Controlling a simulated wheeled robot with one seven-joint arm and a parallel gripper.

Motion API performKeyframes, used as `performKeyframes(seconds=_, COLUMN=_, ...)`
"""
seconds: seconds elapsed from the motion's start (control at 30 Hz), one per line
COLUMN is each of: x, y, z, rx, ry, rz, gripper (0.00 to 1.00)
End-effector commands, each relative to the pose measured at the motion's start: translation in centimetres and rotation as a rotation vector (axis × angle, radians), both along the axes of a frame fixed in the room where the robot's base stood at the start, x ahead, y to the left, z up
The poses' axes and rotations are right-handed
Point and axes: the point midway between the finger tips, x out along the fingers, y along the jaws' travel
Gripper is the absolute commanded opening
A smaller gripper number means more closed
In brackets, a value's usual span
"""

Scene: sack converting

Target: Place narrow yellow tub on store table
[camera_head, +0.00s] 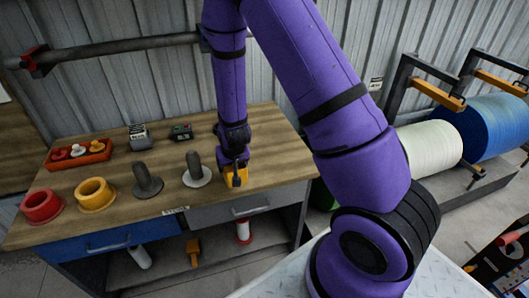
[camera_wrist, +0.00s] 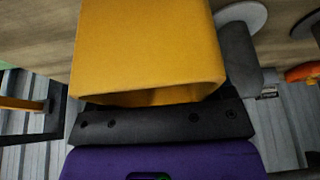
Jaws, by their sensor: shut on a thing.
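The yellow tub (camera_wrist: 145,45) fills the upper middle of the wrist view, its open rim facing the black gripper body (camera_wrist: 160,124). In the head view my gripper (camera_head: 236,170) points down over the right part of the wooden table (camera_head: 125,160), shut on the tub (camera_head: 240,181). Only a small part of the tub shows there, close to the tabletop. I cannot tell whether it touches the wood. The table's front edge carries a small label (camera_head: 175,210), too small to read. The fingertips are mostly hidden.
Left of my gripper stand a grey post on a white disc (camera_head: 196,172) and a dark grey post (camera_head: 147,181). A yellow flanged ring (camera_head: 95,196), a red one (camera_head: 41,207) and a red tray (camera_head: 78,154) are further left. Two small devices stand behind.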

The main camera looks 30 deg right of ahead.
Motion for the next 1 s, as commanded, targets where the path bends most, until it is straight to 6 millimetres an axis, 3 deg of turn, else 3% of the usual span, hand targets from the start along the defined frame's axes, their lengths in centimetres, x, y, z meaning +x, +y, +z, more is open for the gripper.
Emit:
performKeyframes(seconds=0.17, x=-1.5, y=-0.7, z=-1.5, rx=-0.013, ry=-0.005, rz=-0.06, gripper=0.49)
performKeyframes(seconds=0.8, x=3.7, y=-12.1, z=-2.6, rx=-0.012, ry=-0.007, rz=-0.063, gripper=0.49)
performKeyframes(seconds=1.0, x=4.5, y=-13.7, z=-2.8, rx=-0.012, ry=-0.006, rz=-0.06, gripper=0.49)
